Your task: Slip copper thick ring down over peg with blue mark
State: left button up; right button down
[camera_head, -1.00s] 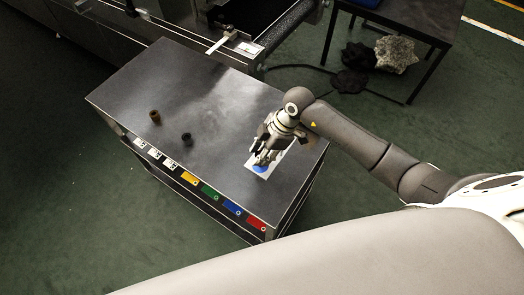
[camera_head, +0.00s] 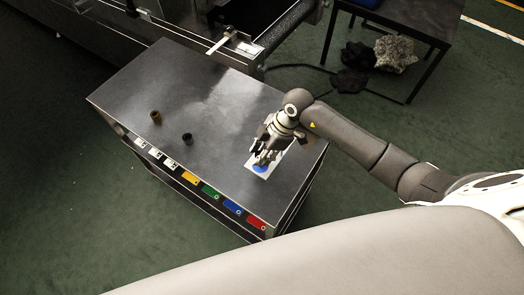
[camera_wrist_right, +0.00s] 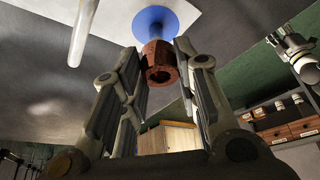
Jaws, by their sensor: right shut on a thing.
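The copper thick ring (camera_wrist_right: 160,66) is a faceted reddish-brown ring, held between the fingertips of my right gripper (camera_wrist_right: 157,56) in the right wrist view. Behind it in that view is a round blue mark (camera_wrist_right: 155,20) on a white plate. A pale rod (camera_wrist_right: 82,35) stands to the left of it. In the head view my right gripper (camera_head: 262,160) is over the blue mark (camera_head: 260,169), at the right end of the table. The ring is too small to make out there. I cannot tell whether the ring is around the peg. My left gripper is out of view.
The dark table (camera_head: 215,95) also holds a brown ring-like piece (camera_head: 156,117) and a dark one (camera_head: 187,138). Coloured labels (camera_head: 210,191) line its front edge. A conveyor (camera_head: 290,25) stands behind. The table's middle is clear.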

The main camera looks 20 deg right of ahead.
jog(key=shift+f+b, duration=0.85)
jog(key=shift+f, duration=1)
jog(key=c, duration=1)
grip_release()
jog(key=shift+c, duration=0.2)
jog(key=v, duration=1.2)
jog(key=shift+s+f, duration=0.1)
